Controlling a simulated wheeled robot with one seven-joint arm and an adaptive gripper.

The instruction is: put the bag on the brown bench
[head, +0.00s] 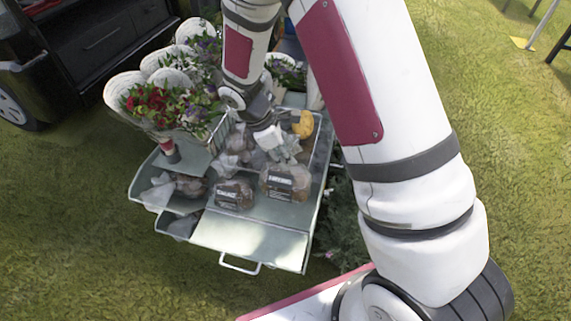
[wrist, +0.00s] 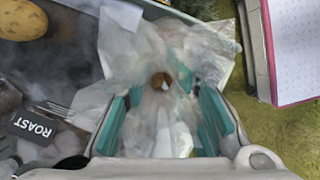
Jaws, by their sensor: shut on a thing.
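The bag (wrist: 155,65) is crumpled, clear plastic with a small brown spot in its middle. In the wrist view it lies between the teal pads of my gripper (wrist: 165,105), which is shut on it. In the head view my gripper (head: 268,137) points down over the right part of a grey metal tray, and the pale bag (head: 287,150) shows beside its fingers. I cannot tell whether the bag still touches the tray. I cannot make out a brown bench in either view.
The tray (head: 268,211) holds more clear bags (head: 190,186) and dark, labelled packs (head: 286,182). A yellow potato-like item (head: 303,124) lies near my gripper. Flower bouquets (head: 165,103) stand at the left. A dark vehicle (head: 85,45) is behind. Grass is open at right.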

